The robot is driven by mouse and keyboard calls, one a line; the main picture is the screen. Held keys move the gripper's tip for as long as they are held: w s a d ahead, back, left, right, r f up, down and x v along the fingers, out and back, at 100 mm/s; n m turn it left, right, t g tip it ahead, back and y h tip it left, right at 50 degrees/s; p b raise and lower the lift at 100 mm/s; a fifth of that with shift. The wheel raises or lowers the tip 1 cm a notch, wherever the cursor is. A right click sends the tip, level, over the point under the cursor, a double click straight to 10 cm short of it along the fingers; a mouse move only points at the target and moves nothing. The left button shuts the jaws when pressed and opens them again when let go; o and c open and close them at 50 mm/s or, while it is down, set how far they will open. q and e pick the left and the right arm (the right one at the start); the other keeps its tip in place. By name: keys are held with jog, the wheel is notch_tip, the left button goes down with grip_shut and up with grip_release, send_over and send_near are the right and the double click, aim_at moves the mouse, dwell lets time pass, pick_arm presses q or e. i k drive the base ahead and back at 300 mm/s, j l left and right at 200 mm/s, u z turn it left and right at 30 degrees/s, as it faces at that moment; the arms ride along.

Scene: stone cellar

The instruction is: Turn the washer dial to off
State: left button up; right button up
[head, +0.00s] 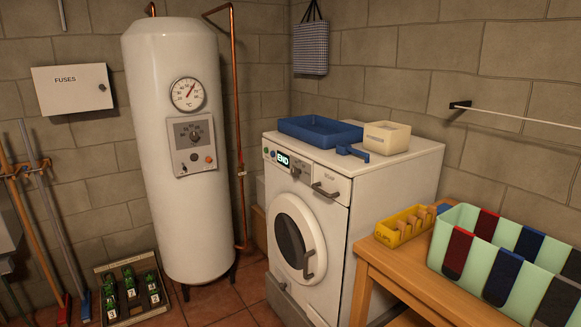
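The white washer (323,228) stands in the middle right against the block wall. The round door (297,240) appears shut. Neither of my grippers is in view.
A blue tray (320,131), a blue scoop-like thing and a cream box (387,138) sit on the washer top.

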aim_at(295, 172)
jog(key=i+j+z, duration=0.1)
jog(key=i+j, duration=0.4)
jog(key=j, duration=0.15)
jog(key=i+j+z, duration=0.15)
jog(key=i+j, duration=0.3)
jog(key=j, duration=0.2)
jog(key=i+j+z, duration=0.15)
jog(key=j, duration=0.2)
jog(key=i+j+z, duration=0.1)
jog(key=i+j, duration=0.15)
jog(key=j, duration=0.1)
